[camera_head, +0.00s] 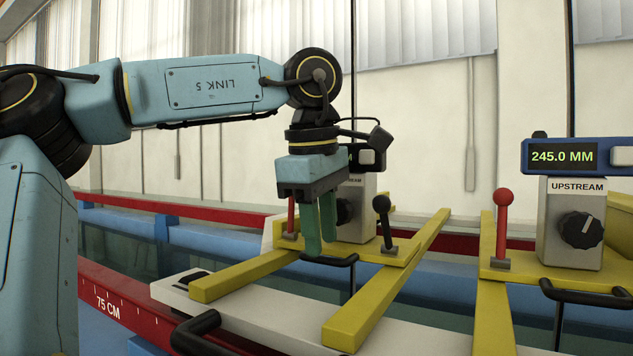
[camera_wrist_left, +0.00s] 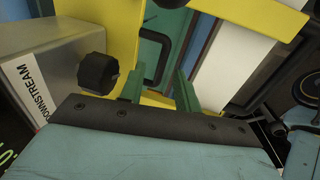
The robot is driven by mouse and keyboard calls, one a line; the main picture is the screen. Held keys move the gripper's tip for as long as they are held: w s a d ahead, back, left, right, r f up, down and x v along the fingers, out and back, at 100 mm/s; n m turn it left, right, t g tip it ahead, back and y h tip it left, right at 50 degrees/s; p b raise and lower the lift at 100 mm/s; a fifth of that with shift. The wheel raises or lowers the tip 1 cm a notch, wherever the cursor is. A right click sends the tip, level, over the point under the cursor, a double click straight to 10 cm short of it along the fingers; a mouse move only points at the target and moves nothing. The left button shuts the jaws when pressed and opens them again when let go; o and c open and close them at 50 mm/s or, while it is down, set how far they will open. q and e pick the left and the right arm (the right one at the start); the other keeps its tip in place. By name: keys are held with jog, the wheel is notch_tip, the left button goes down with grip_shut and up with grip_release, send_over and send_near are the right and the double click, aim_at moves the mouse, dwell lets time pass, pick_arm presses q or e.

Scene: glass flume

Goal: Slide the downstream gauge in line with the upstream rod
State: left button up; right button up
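The downstream gauge (camera_head: 358,219) is a grey box with a black dial on a yellow carriage (camera_head: 398,252). Its label shows in the wrist view (camera_wrist_left: 38,85); my gripper partly hides its display in the head view. A black handle (camera_head: 337,261) sticks out from the carriage front. My left gripper (camera_head: 320,247) points down at this handle. Its green fingers are apart, with the handle (camera_wrist_left: 153,50) between and beyond them in the wrist view; contact is unclear. The upstream gauge (camera_head: 572,222) stands at right, its display reading 245.0 MM. A thin dark rod (camera_head: 558,338) shows below it. My right gripper is not in view.
A red-knobbed lever (camera_head: 502,222) stands on the upstream carriage. A black-knobbed lever (camera_head: 382,222) and a partly hidden red lever (camera_head: 291,217) flank the downstream gauge. Yellow arms extend over a white beam (camera_head: 255,322). A red rail (camera_head: 120,305) reads 75 CM.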

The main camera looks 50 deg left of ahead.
pick_arm(q)
notch_tip(320, 180, up, 11)
jog(key=s, duration=0.2)
jog(key=shift+d+r+p, duration=0.2)
jog(key=shift+d+p, duration=0.2)
jog(key=shift+d, duration=0.05)
